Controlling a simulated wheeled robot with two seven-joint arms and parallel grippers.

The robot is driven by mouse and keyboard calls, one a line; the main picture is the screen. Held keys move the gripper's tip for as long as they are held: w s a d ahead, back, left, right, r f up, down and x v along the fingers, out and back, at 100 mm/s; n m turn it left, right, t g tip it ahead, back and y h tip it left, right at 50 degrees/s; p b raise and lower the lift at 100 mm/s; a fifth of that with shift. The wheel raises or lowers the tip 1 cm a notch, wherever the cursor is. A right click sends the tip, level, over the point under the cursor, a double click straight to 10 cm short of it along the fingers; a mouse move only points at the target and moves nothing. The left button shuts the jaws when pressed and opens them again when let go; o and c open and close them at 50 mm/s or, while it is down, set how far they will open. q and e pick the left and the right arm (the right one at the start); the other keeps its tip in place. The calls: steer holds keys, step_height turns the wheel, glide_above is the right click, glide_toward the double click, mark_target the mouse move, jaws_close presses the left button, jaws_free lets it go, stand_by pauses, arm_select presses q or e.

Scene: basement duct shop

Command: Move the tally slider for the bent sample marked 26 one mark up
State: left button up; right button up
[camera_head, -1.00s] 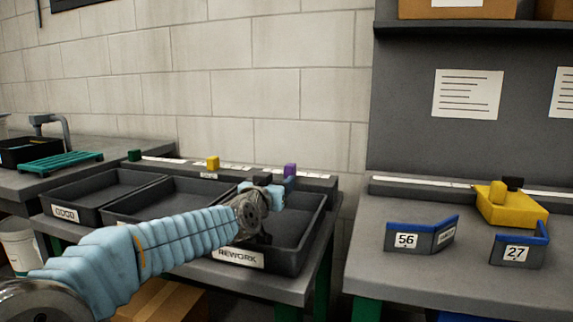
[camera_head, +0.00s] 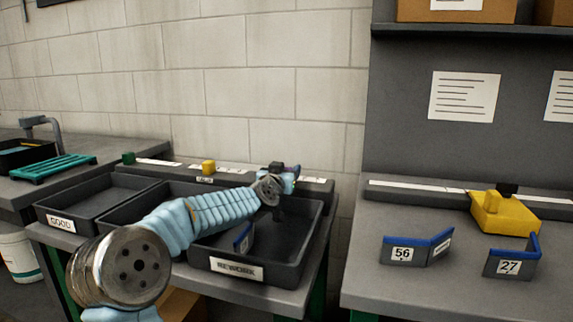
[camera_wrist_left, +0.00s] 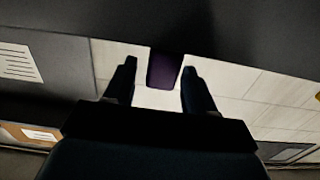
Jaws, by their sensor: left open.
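A purple tally slider (camera_head: 297,168) is on the rail (camera_head: 316,184) behind the REWORK bin, mostly hidden by my left gripper (camera_head: 284,177). In the left wrist view the purple slider (camera_wrist_left: 164,71) shows between the two spread fingers of my left gripper (camera_wrist_left: 159,68), with gaps beside it. A yellow slider (camera_head: 208,167) and a green slider (camera_head: 128,158) sit further left along the rail. A bent sample with a blue edge (camera_head: 243,238) lies in the REWORK bin (camera_head: 236,269); I cannot read its number. No mark 26 is readable. My right gripper is not in view.
Bent samples marked 56 (camera_head: 403,254) and 27 (camera_head: 509,267) stand on the right bench (camera_head: 400,300), near a yellow block (camera_head: 505,213). The GOOD bin (camera_head: 61,222) and a middle bin (camera_head: 125,212) are left of REWORK. A wall stands behind the rail.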

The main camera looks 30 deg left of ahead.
arm_select(q)
steer(key=shift+w+a, duration=0.1)
steer(key=shift+w, duration=0.3)
steer(key=shift+c, duration=0.4)
jaws_close()
